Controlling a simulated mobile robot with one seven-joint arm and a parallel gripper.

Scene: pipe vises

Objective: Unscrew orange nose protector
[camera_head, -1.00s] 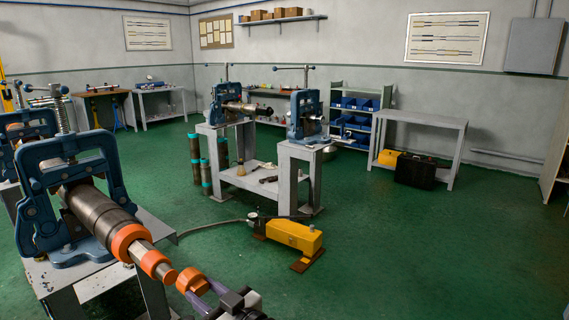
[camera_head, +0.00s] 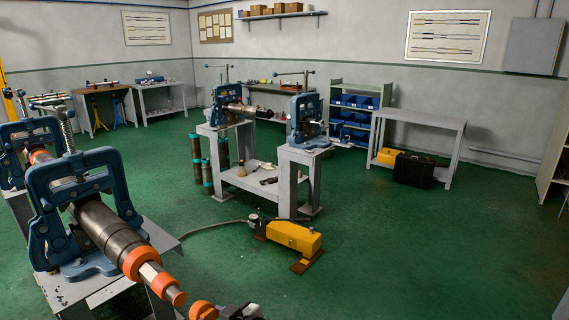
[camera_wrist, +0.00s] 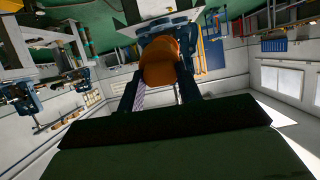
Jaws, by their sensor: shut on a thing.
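The orange nose protector (camera_head: 203,310) is a short orange cap, cut off by the bottom edge of the head view. It also shows between my fingers in the wrist view (camera_wrist: 160,64). My gripper (camera_wrist: 158,84) is shut on it. In the head view, a gap shows between the protector and the tip of the dark tool (camera_head: 105,230). The tool is clamped in the near blue vise (camera_head: 75,205) and slopes down towards the protector. It carries orange rings (camera_head: 139,260) near its end.
The near vise stands on a grey bench (camera_head: 75,293). A yellow pump (camera_head: 290,237) with a hose lies on the green floor beyond it. Two blue vises stand on grey stands (camera_head: 300,160) further back. The floor to the right is clear.

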